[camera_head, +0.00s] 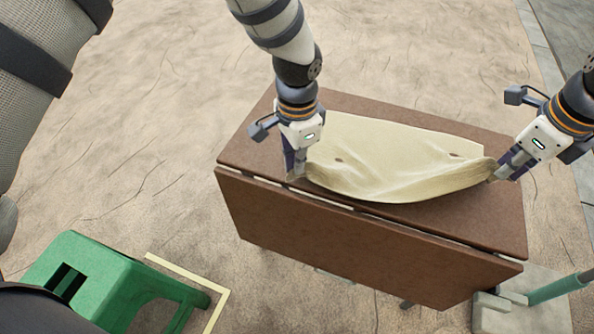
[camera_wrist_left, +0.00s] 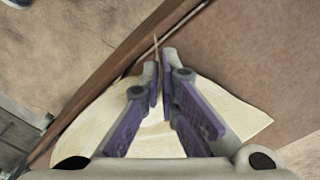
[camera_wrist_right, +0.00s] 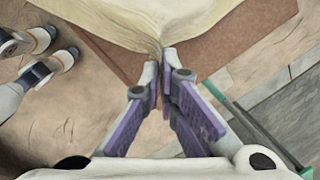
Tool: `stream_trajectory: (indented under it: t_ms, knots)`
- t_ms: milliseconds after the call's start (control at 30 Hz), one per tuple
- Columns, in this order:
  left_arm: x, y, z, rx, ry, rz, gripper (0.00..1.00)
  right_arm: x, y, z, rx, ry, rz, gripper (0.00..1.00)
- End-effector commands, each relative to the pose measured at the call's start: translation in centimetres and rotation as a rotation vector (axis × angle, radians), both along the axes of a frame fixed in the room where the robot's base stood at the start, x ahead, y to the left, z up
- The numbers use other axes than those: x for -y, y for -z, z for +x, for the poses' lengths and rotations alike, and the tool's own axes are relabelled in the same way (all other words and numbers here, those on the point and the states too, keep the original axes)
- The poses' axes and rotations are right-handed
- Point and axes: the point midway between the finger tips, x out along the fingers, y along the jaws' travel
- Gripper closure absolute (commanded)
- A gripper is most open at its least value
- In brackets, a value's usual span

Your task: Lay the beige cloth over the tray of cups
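The beige cloth (camera_head: 395,160) spreads above the brown table top, its near edge sagging in a curve between my grippers. Two small dark marks show on it. My left gripper (camera_head: 294,173) is at its near left corner; in the left wrist view the fingers (camera_wrist_left: 159,72) are closed together with the cloth (camera_wrist_left: 240,115) around them. My right gripper (camera_head: 498,174) is at the right corner; in the right wrist view its fingertips (camera_wrist_right: 162,58) pinch the gathered cloth (camera_wrist_right: 140,22). I see no tray or cups; whatever lies beneath the cloth is hidden.
The brown table (camera_head: 251,142) has a hanging front panel and bare strips around the cloth. A green stool (camera_head: 100,270) stands on the floor at lower left. A green pole with a pale base (camera_head: 555,288) is at lower right. Sandy floor lies open at left.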

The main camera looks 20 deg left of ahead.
Motion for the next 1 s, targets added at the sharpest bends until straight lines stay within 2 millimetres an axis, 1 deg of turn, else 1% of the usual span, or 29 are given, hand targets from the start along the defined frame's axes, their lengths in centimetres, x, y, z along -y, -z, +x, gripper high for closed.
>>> stream_trajectory:
  t_ms: [367, 467, 533, 567, 667, 867, 1000]
  knots:
    - [0.0, 0.0, 0.0, -0.001, 0.000, 0.000, 1.00, 0.0, 0.1, 0.0, -0.001, 0.000, 0.000, 1.00]
    - [-0.1, -0.9, 0.2, 0.010, 0.005, 0.001, 1.00, -0.1, -0.7, 0.1, 0.006, -0.002, -0.001, 1.00]
    - [-0.3, -2.7, 0.7, 0.034, 0.015, 0.002, 1.00, -0.2, -2.2, 0.2, 0.022, -0.008, -0.002, 1.00]
    - [-0.4, -3.2, 1.0, 0.037, 0.023, 0.003, 1.00, -0.2, -2.6, 0.4, 0.024, -0.011, -0.003, 1.00]
    - [-1.0, -5.7, 1.8, 0.059, 0.052, 0.007, 1.00, -0.4, -4.4, 0.7, 0.030, -0.021, -0.007, 1.00]
    - [-2.0, -11.7, 3.6, 0.116, 0.114, 0.017, 1.00, -0.8, -8.8, 1.4, 0.050, -0.043, -0.012, 1.00]
    - [-2.7, -16.0, 5.0, 0.157, 0.159, 0.023, 1.00, -1.1, -12.1, 1.9, 0.069, -0.060, -0.017, 1.00]
